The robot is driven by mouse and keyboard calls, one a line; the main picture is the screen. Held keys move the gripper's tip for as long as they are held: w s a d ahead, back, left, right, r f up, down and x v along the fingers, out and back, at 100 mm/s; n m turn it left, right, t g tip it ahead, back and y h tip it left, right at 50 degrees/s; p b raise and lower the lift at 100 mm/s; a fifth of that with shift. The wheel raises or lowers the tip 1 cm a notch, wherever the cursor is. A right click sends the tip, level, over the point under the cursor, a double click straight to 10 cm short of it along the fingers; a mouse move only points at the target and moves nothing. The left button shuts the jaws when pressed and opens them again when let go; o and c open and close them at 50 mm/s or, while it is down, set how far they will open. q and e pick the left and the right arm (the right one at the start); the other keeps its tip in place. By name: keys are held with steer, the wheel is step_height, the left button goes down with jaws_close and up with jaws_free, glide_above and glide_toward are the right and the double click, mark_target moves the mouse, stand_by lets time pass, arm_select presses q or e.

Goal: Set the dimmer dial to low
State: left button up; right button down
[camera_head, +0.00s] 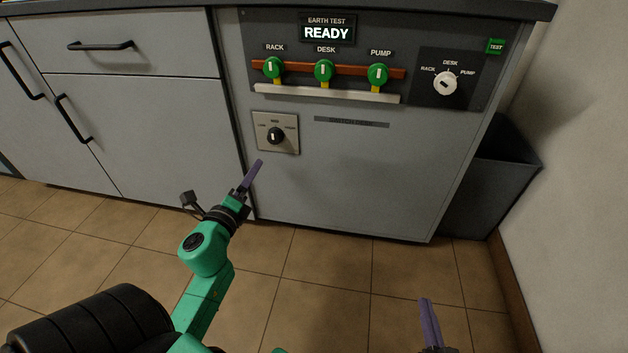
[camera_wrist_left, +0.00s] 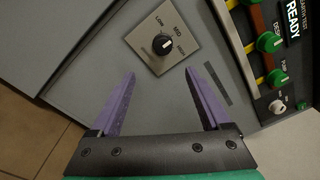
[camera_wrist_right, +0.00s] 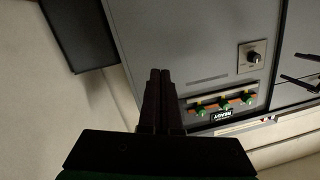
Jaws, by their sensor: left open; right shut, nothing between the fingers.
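The dimmer dial (camera_head: 276,135) is a black round knob with a white mark on a square beige plate, low on the grey cabinet front. In the left wrist view the dial (camera_wrist_left: 163,44) has LOW, MID and a third label around it, and its mark appears to point toward MID. My left gripper (camera_head: 257,165) is just below and left of the plate, apart from the dial. Its purple fingers (camera_wrist_left: 169,72) are spread and empty, with the dial ahead between them. My right gripper (camera_head: 428,310) is low at the right, its fingers (camera_wrist_right: 160,72) together and empty.
Above the dial are a READY display (camera_head: 327,33), several green knobs on a red bar (camera_head: 350,72), and a white selector (camera_head: 446,83). A dark bin (camera_head: 490,180) stands right. The tiled floor is clear in front.

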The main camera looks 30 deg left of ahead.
arm_select(q)
glide_toward(273, 140)
steer(key=w, duration=0.3)
steer(key=x, duration=0.3)
steer(key=a+b+x, duration=0.1)
steer(key=x, duration=0.1)
steer(key=shift+w+a+r, duration=0.1)
steer(key=shift+w, duration=0.15)
jaws_close()
arm_select(e)
steer(key=w+d+r+t+y, duration=0.1)
steer(key=w+r+t, duration=0.2)
steer(key=r, duration=0.7)
steer(key=w+r+n+t+y, duration=0.1)
steer(key=w+r+t, duration=0.2)
steer(key=r, duration=0.8)
steer(key=shift+d+t, duration=0.35)
steer(key=shift+t, duration=0.05)
